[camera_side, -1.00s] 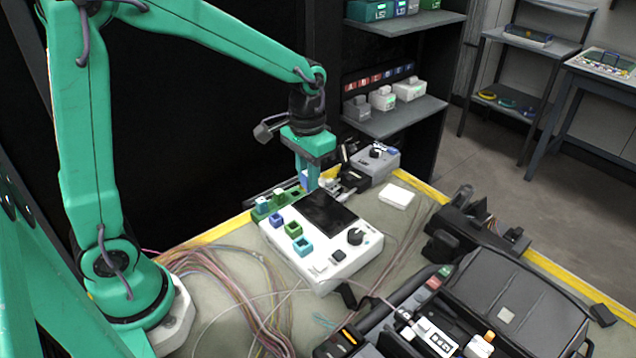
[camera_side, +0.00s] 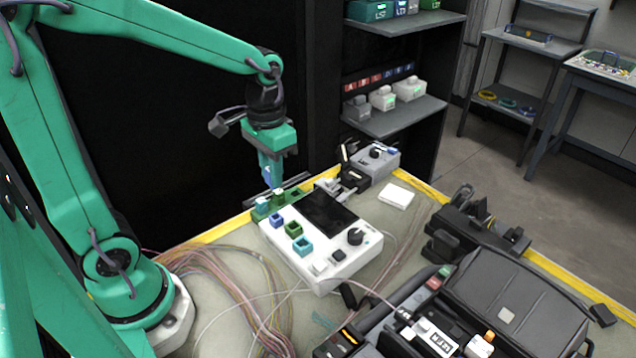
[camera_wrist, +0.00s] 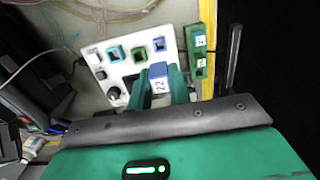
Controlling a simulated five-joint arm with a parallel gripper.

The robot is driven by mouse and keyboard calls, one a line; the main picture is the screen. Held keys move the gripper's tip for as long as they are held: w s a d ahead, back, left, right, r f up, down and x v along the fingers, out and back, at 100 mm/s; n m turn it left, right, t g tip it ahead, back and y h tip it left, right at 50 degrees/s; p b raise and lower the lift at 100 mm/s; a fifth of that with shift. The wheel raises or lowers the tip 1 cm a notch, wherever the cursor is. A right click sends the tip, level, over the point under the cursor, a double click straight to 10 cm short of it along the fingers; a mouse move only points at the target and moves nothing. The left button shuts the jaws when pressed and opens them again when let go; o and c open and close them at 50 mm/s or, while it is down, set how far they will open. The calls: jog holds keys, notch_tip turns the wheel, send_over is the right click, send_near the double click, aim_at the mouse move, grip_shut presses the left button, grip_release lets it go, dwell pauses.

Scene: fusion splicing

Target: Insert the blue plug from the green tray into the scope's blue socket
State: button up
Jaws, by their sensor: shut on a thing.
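My gripper (camera_side: 269,180) is shut on the blue plug (camera_side: 267,174) and holds it in the air above the back of the green tray (camera_side: 289,200). In the wrist view the blue plug (camera_wrist: 158,71), with a white label, sits between the green fingers. The scope (camera_side: 340,258) is a white box with a dark screen. Its blue socket (camera_side: 277,221) is at the left corner; in the wrist view this socket (camera_wrist: 159,44) shows just beyond the plug, apart from it. Two other plugs, one teal (camera_side: 262,205) and one green (camera_side: 278,195), stand in the tray.
The scope also has a green socket (camera_side: 294,229) and a teal socket (camera_side: 302,246), plus a black knob (camera_side: 355,236). Loose cables (camera_side: 225,275) lie left of the scope. Air above the scope is clear.

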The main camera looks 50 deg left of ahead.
aim_at(273, 189)
jog(key=shift+f, duration=2.55)
jog(key=shift+f, duration=1.9)
dwell(1.1)
jog(key=o, duration=0.9)
jog(key=shift+o, duration=0.2)
jog(key=shift+r, duration=0.2)
jog(key=shift+r, duration=2.85)
